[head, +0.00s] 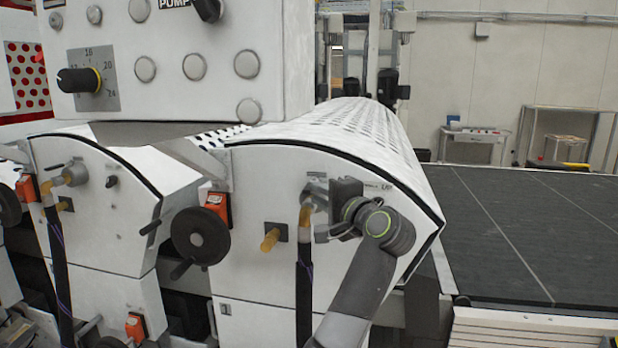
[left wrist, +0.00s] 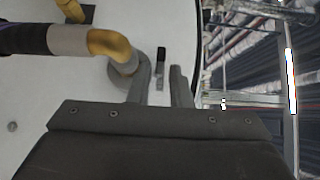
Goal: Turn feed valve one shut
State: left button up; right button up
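A grey valve (head: 316,194) with a yellow elbow and a black hose hanging below it sits on the right-hand white end panel. The valve also shows in the left wrist view (left wrist: 124,76). A small handle with a black end (left wrist: 160,54) stands beside it. My left gripper (head: 322,200) is at this valve, coming from the right. In the left wrist view its two fingers (left wrist: 158,88) are apart, and the handle shows in line with the gap. I cannot tell whether they touch it. A similar valve (head: 75,173) is on the left-hand panel. My right gripper is not in view.
A black handwheel (head: 200,236) and a yellow peg (head: 271,238) stick out left of the valve. A control box (head: 180,60) with a dial overhangs the panels. A dark conveyor bed (head: 540,235) lies to the right.

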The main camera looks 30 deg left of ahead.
aim_at(309, 189)
pick_arm(q)
jog(key=p+x, duration=0.1)
jog(key=x, duration=0.3)
jog(key=shift+r, duration=0.1)
jog(key=shift+w+a+p, duration=0.25)
jog(key=shift+a+p, duration=0.1)
jog(key=shift+a, duration=0.05)
grip_shut()
